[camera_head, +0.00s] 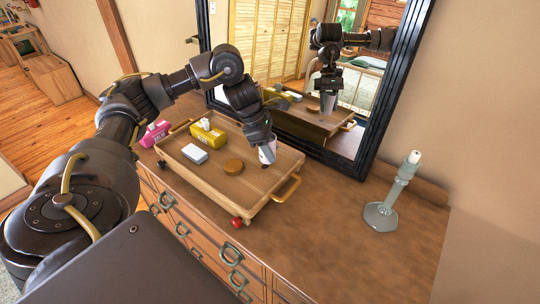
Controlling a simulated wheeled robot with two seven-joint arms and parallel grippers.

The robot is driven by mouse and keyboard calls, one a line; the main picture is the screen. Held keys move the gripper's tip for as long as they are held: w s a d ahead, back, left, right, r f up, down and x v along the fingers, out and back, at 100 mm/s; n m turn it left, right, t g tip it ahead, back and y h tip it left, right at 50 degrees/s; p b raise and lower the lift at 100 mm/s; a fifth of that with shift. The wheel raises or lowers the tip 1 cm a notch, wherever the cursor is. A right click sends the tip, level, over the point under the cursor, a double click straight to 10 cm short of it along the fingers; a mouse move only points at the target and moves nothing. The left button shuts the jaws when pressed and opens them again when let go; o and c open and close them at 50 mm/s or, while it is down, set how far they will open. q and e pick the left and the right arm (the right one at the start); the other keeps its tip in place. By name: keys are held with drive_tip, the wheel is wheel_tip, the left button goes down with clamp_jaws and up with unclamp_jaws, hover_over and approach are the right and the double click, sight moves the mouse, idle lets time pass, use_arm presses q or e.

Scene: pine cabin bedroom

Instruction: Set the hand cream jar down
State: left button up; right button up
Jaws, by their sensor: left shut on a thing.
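My left gripper (265,146) is shut on a whitish jar (268,154), which I take to be the hand cream jar. It holds the jar at the right end of the wooden tray (250,206). The gripper partly hides the jar. I cannot tell whether its base touches the tray floor. My right gripper is not in view.
The dresser's right front (350,262) is clear.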

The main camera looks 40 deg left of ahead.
use_arm(q)
drive_tip(key=shift+w+a+f+p, duration=0.1)
drive_tip(key=shift+f+p, duration=0.05)
drive_tip(key=shift+f, duration=0.75)
drive_tip(key=shift+w+a+f+p, duration=0.1)
drive_tip(key=shift+f+p, duration=0.05)
drive_tip(key=shift+f, duration=0.7)
drive_tip(key=shift+d+f, duration=0.1)
drive_tip(key=shift+f+b, duration=0.15)
drive_tip(key=shift+b, duration=0.15)
drive_tip(key=o, duration=1.2)
drive_tip(key=shift+r, duration=0.4)
drive_tip(key=p+v, duration=0.1)
drive_tip(key=v, duration=1)
drive_tip(key=shift+s+r+p, duration=0.15)
drive_tip(key=shift+r+p, duration=0.15)
